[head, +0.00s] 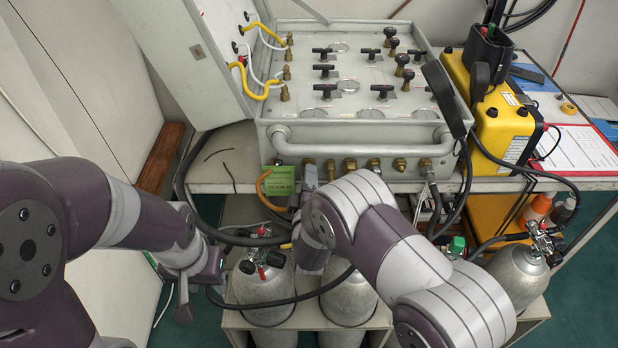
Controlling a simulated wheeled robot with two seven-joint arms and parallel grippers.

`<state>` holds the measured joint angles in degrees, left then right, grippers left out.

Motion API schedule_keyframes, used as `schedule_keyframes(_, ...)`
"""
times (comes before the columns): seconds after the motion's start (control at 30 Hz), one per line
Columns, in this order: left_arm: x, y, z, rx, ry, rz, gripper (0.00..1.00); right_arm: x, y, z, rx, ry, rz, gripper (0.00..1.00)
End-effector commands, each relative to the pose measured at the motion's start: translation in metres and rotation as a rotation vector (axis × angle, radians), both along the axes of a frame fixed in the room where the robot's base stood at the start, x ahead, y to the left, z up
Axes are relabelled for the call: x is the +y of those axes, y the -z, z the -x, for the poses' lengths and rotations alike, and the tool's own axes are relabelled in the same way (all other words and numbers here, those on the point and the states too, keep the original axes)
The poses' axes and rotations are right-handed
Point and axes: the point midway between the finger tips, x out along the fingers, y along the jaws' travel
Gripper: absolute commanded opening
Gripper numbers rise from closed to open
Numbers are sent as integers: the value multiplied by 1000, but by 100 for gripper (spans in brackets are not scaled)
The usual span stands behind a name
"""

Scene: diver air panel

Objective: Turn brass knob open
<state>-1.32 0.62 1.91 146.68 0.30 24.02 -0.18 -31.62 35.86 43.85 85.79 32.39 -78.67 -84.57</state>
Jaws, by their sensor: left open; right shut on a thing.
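The grey air panel (362,112) stands on the bench, with a row of brass knobs and fittings along its lower front. My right gripper (310,180) is at the left part of this row, shut on a brass knob (309,163); the gripper hides most of the contact. Another brass fitting (331,168) is just right of it. My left gripper (196,292) is open and empty, low at the left beside the grey cylinders, away from the panel.
Grey cylinders (262,290) with valves stand below the bench. Black hoses loop in front of the panel. A green tag (280,181) hangs just left of my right gripper. A yellow case (500,115) stands at the right.

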Motion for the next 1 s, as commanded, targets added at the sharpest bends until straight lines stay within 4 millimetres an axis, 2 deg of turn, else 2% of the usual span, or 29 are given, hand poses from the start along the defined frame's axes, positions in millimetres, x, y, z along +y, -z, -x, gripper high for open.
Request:
schedule_keyframes(0.53,0,0,0,0,0,0,43,0,1,1,3,-1,27,0)
schedule_keyframes(0.57,0,0,0,0,0,0,43,0,1,1,3,-1,27,29)
schedule_keyframes(0.6,0,0,0,0,0,0,43,0,1,1,3,-1,27,37)
schedule_keyframes(0.87,0,0,0,0,0,0,43,0,1,1,1,-1,26,37)
schedule_keyframes(1.0,0,1,0,0,0,0,43,1,2,15,3,-1,27,37)
